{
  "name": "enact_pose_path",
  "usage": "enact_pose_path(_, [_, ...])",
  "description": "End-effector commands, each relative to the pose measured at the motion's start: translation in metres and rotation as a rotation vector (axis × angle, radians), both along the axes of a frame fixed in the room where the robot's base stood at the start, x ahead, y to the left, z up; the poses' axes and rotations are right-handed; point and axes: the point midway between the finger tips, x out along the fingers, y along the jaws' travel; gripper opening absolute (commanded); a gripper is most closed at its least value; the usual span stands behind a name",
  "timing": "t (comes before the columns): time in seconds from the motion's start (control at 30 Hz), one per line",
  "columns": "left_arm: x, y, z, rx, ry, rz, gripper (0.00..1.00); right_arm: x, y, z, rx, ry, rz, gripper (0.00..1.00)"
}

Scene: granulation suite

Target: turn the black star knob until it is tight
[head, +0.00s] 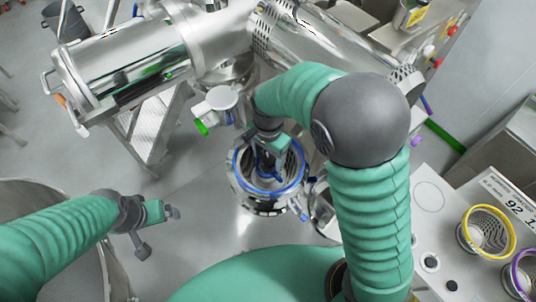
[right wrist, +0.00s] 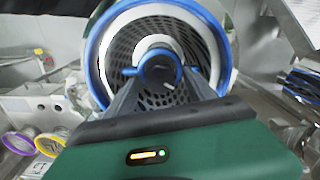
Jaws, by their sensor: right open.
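My right gripper (head: 268,168) points down into a round steel housing (head: 238,190) with a blue rim. In the right wrist view my right gripper (right wrist: 160,78) is open, its two grey fingers on either side of a blue-edged hub (right wrist: 158,57) at the middle of a perforated screen (right wrist: 124,48). I cannot tell whether the fingers touch the hub. I cannot make out a black star knob; the arm and fingers hide part of the hub area. My left gripper (head: 172,212) is at the lower left, apart from the housing; its jaw opening is too small to read.
A large steel cylinder (head: 130,60) lies across the upper left on a stand. A bench (head: 425,225) at right holds a yellow-rimmed basket (head: 484,238) and a purple-rimmed one (head: 520,275). A grey bin (head: 65,22) stands at the back left. Floor (head: 195,170) is clear between my arms.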

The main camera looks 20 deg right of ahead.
Motion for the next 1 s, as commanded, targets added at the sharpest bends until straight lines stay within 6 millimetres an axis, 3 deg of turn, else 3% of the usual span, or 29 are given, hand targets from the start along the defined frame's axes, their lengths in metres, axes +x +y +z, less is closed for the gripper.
enact_pose_path(0.17, [0.0,0.0,-0.003,0.0,0.0,0.0,0.89,0.001,0.001,0.007,0.001,-0.003,0.001,0.64])
enact_pose_path(0.27, [0.0,0.0,-0.01,0.0,0.0,0.0,0.89,0.001,0.001,0.025,0.001,-0.005,0.003,0.64])
enact_pose_path(0.7, [0.0,0.0,-0.036,0.0,0.0,0.0,0.89,0.002,0.0,0.145,0.001,-0.004,0.0,0.64])
enact_pose_path(0.83, [0.0,0.0,-0.038,0.0,0.0,0.0,0.89,0.002,0.0,0.162,0.0,-0.001,0.0,0.64])
enact_pose_path(1.0, [0.0,0.0,-0.037,0.0,0.0,0.0,0.89,0.001,0.0,0.168,-0.001,0.001,0.0,0.64])
